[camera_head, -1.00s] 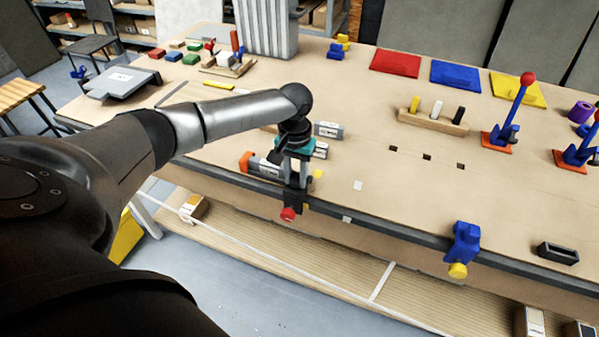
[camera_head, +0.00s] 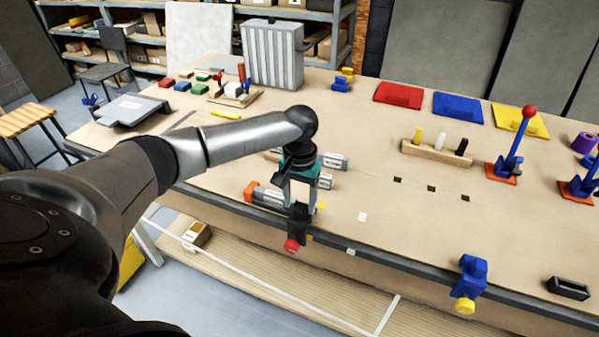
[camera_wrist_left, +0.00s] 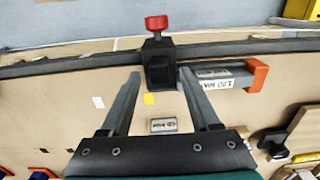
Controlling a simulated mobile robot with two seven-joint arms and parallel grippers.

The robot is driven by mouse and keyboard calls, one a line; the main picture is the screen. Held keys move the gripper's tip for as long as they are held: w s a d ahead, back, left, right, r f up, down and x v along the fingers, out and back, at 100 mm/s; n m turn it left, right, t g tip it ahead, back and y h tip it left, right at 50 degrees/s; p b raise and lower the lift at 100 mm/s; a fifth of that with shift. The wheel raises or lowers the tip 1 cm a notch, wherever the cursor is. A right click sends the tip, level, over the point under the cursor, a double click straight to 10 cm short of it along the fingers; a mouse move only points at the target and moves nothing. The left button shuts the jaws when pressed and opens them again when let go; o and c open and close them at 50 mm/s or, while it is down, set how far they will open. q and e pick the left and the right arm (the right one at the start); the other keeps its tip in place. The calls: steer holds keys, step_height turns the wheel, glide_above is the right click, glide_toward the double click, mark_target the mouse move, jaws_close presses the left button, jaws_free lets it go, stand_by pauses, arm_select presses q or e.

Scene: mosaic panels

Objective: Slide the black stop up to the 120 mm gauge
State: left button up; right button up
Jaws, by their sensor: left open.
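The black stop (camera_head: 297,226) with a red knob sits on the table's dark front rail. It also shows in the left wrist view (camera_wrist_left: 159,64). The 120 mm gauge (camera_head: 269,197), a grey bar with an orange end and a white label, lies along the rail beside the stop; it shows in the left wrist view (camera_wrist_left: 228,80). My left gripper (camera_wrist_left: 160,74) is open, its fingertips on either side of the stop's body. One finger hides the gauge's near end, so I cannot tell whether stop and gauge touch. My right gripper is not in view.
Other grey labelled gauges (camera_head: 334,161) lie just behind my left gripper. A blue stop (camera_head: 473,268) with a yellow knob sits farther right on the rail. A black block (camera_head: 568,288) lies near the front right. The tabletop between is mostly clear.

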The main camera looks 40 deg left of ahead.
arm_select(q)
step_height(320, 180, up, 13)
steer(key=shift+f, duration=0.1)
stand_by(0.6)
